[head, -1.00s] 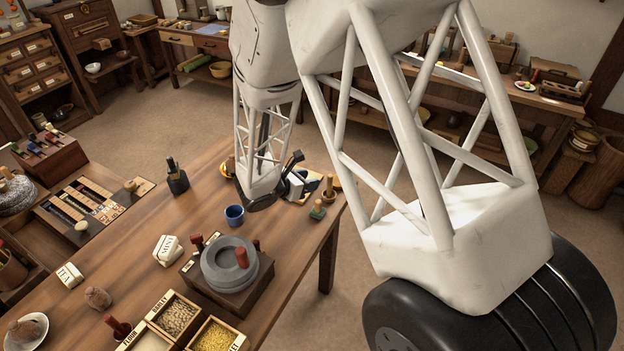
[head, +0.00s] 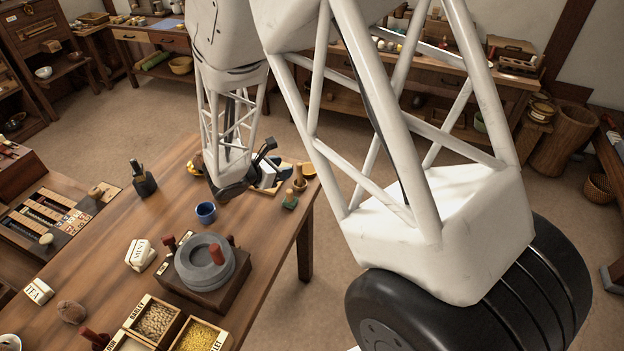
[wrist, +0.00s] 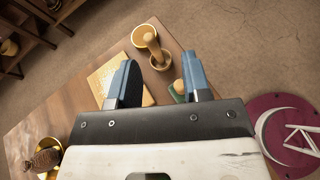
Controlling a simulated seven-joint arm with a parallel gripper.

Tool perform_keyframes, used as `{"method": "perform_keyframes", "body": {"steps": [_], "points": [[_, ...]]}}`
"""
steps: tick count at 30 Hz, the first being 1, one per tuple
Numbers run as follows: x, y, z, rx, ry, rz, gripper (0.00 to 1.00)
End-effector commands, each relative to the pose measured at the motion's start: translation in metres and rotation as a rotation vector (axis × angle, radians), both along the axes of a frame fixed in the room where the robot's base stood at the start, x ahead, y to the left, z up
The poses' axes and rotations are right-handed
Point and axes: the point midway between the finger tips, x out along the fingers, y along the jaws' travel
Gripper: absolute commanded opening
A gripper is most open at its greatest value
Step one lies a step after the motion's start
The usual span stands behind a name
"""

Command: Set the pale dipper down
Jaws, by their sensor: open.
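A pale wooden piece with a rounded top, which appears to be the dipper (wrist: 152,44), stands in a small brown holder (wrist: 161,62). It also shows near the table's far right corner in the head view (head: 299,171). My gripper (wrist: 159,83) is open. Its two blue-grey fingers are apart, with the holder and dipper beyond their tips and nothing visibly held between them. In the head view my wrist hides part of the gripper. Whether the dipper touches the holder's bottom is hidden.
A yellowish board (wrist: 104,82) lies beside the holder, and a green-based piece (head: 290,200) stands close by. An orange-yellow bowl (head: 309,171) sits behind it. A blue cup (head: 205,212) and the quern (head: 205,262) stand to the left. The table edge is close.

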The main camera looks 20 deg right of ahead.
Motion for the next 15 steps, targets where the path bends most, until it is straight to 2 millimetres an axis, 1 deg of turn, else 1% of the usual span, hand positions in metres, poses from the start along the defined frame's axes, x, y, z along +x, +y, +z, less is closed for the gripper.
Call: {"method": "perform_keyframes", "body": {"steps": [1,5,9,15], "points": [[-0.006,-0.004,0.01,0.021,-0.021,-0.031,0.44],[-0.026,-0.013,0.034,0.094,-0.083,-0.137,0.44],[-0.054,-0.023,0.063,0.187,-0.163,-0.271,0.44],[-0.095,-0.031,0.1,0.328,-0.283,-0.461,0.44]]}}
